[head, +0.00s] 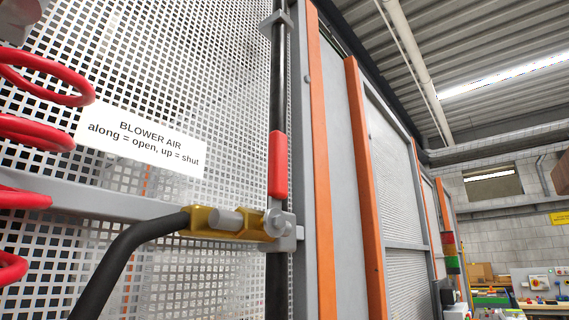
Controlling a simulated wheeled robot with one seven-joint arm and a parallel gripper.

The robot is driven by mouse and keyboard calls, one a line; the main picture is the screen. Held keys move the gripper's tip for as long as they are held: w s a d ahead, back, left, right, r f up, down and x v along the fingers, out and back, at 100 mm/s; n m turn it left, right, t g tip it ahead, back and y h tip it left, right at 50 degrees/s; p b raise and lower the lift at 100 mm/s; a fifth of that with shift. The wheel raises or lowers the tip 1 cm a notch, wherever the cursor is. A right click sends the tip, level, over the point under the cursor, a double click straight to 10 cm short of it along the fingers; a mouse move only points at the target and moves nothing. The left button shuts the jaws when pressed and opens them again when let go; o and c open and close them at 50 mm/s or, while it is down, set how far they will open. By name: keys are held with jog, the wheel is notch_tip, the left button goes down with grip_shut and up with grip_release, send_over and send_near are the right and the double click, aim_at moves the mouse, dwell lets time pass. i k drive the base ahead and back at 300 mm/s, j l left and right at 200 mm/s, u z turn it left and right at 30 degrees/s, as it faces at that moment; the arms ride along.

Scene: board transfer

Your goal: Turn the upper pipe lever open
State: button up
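The pipe lever has a red handle (276,165) that stands upright from a grey pivot (279,223). The pivot sits at the right end of a brass valve body (201,221) with a grey cylinder on its front. The valve lies roughly level, so the handle stands across it, pointing up. A white sign (143,140) to the left reads "BLOWER AIR, along = open, up = shut". Only this one lever shows. My gripper is not in view, and nothing touches the handle.
A black hose (113,262) bends down from the valve's left end. A red coiled hose (40,131) hangs at the left edge. Perforated panel (200,60) lies behind. A dark vertical pipe (277,90) runs behind the lever. Orange posts (322,160) stand right; open room lies beyond.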

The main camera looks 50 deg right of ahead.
aim_at(277, 172)
jog(key=k+j, duration=0.1)
jog(key=j, duration=0.3)
jog(key=k+j, duration=0.1)
jog(key=j, duration=0.3)
jog(key=k+j+z, duration=0.1)
jog(key=j, duration=0.35)
jog(key=k+j, duration=0.1)
jog(key=j, duration=0.3)
jog(key=k+j, duration=0.1)
jog(key=j, duration=0.3)
